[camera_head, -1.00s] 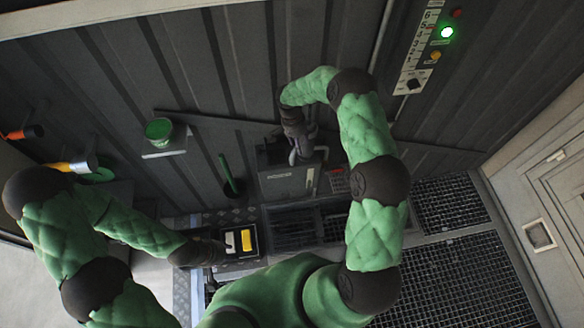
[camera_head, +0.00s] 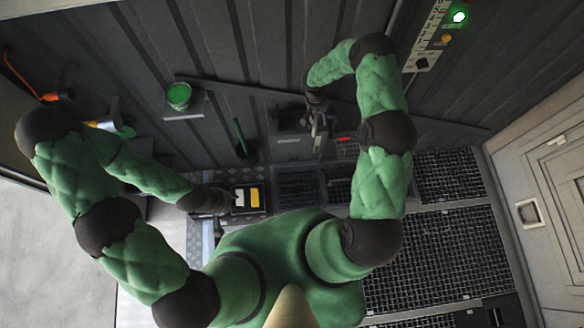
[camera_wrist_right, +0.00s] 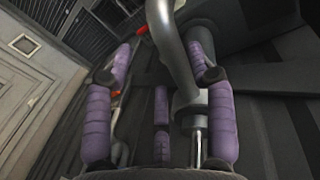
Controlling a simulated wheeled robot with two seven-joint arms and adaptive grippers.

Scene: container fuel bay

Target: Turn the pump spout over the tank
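The pump spout, a grey curved pipe (camera_wrist_right: 172,50), runs between the purple-padded fingers of my right gripper (camera_wrist_right: 163,60) in the right wrist view. The fingers are spread apart, with the pipe nearer the right-hand finger; I cannot tell whether they touch. In the head view my right gripper (camera_head: 316,103) is at the top of the pump, above a grey box-shaped tank (camera_head: 292,147), and partly hides the spout. My left gripper (camera_head: 222,202) is low, beside a dark tray with yellow and white items (camera_head: 246,198); its fingers are too small and dark to read.
A green can (camera_head: 179,97) stands on a wall shelf (camera_head: 184,108). A green-handled tool (camera_head: 240,138) stands left of the tank. A control strip with a lit green lamp (camera_head: 459,17) is on the wall at upper right. Mesh grating (camera_head: 440,255) covers the floor at right.

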